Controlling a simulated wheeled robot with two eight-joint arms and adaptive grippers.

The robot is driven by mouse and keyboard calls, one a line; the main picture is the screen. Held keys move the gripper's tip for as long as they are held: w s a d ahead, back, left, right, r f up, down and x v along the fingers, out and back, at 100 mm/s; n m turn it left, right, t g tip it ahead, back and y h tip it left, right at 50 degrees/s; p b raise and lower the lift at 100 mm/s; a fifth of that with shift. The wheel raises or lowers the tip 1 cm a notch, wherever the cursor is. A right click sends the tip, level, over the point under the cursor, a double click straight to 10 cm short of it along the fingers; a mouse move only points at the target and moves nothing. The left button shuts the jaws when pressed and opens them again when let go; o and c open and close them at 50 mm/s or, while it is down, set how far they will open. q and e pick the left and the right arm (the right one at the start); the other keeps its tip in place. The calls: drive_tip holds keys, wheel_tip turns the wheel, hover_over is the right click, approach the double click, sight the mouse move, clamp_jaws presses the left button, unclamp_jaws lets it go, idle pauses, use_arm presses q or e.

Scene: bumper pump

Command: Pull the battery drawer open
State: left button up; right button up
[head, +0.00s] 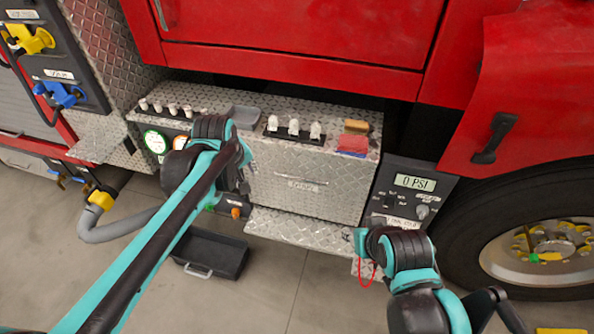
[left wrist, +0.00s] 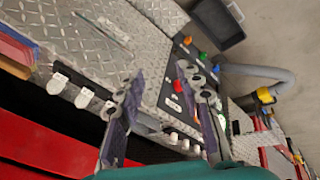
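The drawer front (head: 325,200) is a diamond-plate panel in the middle of the truck's side, with a thin horizontal handle (head: 303,178) and a small label too small to read. The drawer looks shut. In the left wrist view the thin handle (left wrist: 103,28) runs along the plate at upper left. My left gripper (head: 243,183) is just left of the drawer front in the head view, apart from the handle. In the left wrist view my left gripper (left wrist: 160,76) has its fingers spread with nothing between them. My right arm is at lower right; its fingers cannot be made out.
White knobs (head: 294,127), a red cloth (head: 353,145) and a brown block (head: 357,126) sit on the ledge above. A plate step (head: 300,228) juts out below. A 0 PSI panel (head: 412,188) is at right. A black tray (head: 215,252) lies on the floor.

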use_arm(q)
drive_tip(key=w+d+f+n+g+p, duration=0.2)
drive_tip(key=w+d+f+n, duration=0.15)
drive_tip(key=w+d, duration=0.45)
drive_tip(key=n+p, duration=0.2)
drive_tip(key=n, duration=0.2)
approach(297, 177)
drive_tip(key=w+f, duration=0.1)
drive_tip(key=shift+g, duration=0.4)
drive_tip(key=f+b, duration=0.1)
drive_tip(key=f, duration=0.1)
drive_tip(key=w+f+b, duration=0.1)
drive_tip(key=f, duration=0.4)
drive_tip(key=shift+w+d+b, duration=0.15)
drive_tip(key=shift+d+b, duration=0.15)
drive_tip(key=shift+b, duration=0.1)
drive_tip(key=shift+c, duration=0.4)
clamp_jaws()
